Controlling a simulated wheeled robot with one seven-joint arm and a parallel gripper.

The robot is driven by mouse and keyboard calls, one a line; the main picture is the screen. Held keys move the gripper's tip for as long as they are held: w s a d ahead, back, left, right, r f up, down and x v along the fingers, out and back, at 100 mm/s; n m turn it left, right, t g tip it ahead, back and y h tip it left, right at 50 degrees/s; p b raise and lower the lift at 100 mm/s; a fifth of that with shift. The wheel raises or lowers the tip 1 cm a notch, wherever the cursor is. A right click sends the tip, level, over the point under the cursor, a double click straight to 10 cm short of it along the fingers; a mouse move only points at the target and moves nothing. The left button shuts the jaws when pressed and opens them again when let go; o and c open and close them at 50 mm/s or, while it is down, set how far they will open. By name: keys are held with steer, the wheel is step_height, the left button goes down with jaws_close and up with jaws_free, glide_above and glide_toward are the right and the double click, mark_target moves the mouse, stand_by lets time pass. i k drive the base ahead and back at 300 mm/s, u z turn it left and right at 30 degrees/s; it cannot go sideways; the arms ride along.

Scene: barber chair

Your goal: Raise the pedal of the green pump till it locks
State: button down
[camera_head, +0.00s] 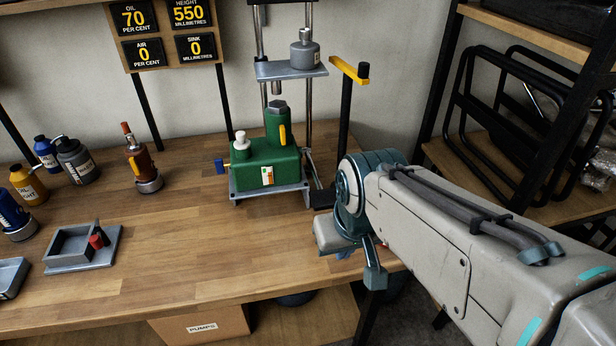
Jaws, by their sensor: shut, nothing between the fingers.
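The green pump (268,167) stands on a grey base plate towards the back of the wooden bench. A black pedal (322,198) sticks out low at its right side, near the bench top, partly hidden by my arm. My gripper (344,252) is to the right of the pump and nearer the camera, over the bench's right end. It is shut and empty. My wrist hides most of its fingers. I cannot tell whether it touches the pedal; no contact shows.
A black post with a yellow-topped handle (348,69) rises right behind the pump. A grey weight (305,52) sits on a raised plate above it. A red-brown pump (142,170), bottles (77,160) and a grey tray (72,243) stand left. The bench's middle front is clear.

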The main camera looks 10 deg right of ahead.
mark_target(321, 199)
steer(key=z, duration=0.95)
steer(key=k, duration=0.95)
steer(key=u, duration=1.35)
steer(key=i, duration=0.5)
